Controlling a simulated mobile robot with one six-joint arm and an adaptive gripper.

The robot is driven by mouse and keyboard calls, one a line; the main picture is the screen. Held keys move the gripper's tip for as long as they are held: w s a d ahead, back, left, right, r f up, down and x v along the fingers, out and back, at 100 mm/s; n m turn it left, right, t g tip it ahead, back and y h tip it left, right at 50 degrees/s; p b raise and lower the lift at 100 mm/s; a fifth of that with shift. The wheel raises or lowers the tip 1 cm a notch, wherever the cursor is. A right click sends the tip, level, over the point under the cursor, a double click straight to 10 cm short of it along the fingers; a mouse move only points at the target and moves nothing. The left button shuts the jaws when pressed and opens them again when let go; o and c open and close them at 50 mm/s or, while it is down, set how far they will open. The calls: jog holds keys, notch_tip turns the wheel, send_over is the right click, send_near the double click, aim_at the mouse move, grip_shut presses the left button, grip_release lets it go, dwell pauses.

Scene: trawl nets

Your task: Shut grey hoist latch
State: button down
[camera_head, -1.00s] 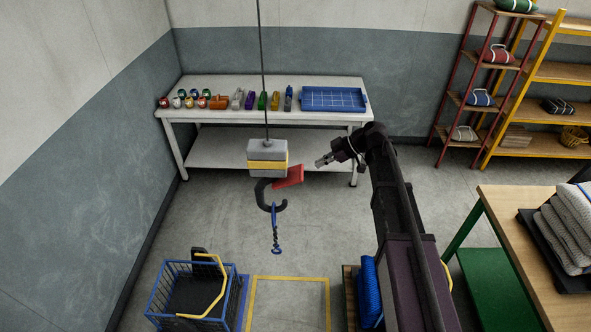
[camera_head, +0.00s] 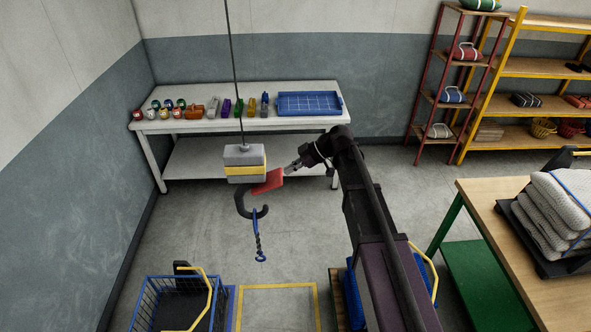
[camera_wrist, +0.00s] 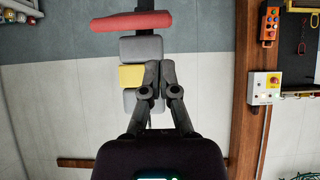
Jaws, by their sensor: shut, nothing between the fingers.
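The grey hoist block (camera_head: 244,155) has a yellow band and hangs on a cable. A dark hook (camera_head: 249,208) is below it, with a blue chain piece (camera_head: 257,238) hanging from the hook. The red latch (camera_head: 268,182) sticks out to the right above the hook's mouth, its outer end tilted up, standing open. My gripper (camera_head: 291,168) is shut and empty just right of the latch's outer end; I cannot tell whether they touch. In the wrist view the red latch (camera_wrist: 130,23) and hoist block (camera_wrist: 141,47) show beyond the shut fingers (camera_wrist: 159,70); the hook is not clear there.
A white table (camera_head: 240,126) with small coloured parts and a blue tray (camera_head: 309,103) stands behind the hoist. A blue wire basket (camera_head: 172,303) and a yellow floor outline (camera_head: 278,287) are below. A wooden bench (camera_head: 480,196) is at right.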

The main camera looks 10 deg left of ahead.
aim_at(274, 184)
jog(key=shift+b+x, duration=1.75)
jog(key=shift+x, duration=1.5)
jog(key=shift+w, duration=0.1)
jog(key=shift+a+f+b, duration=0.15)
jog(key=shift+a+b, duration=0.05)
jog(key=shift+b, duration=0.15)
jog(key=shift+d, duration=0.1)
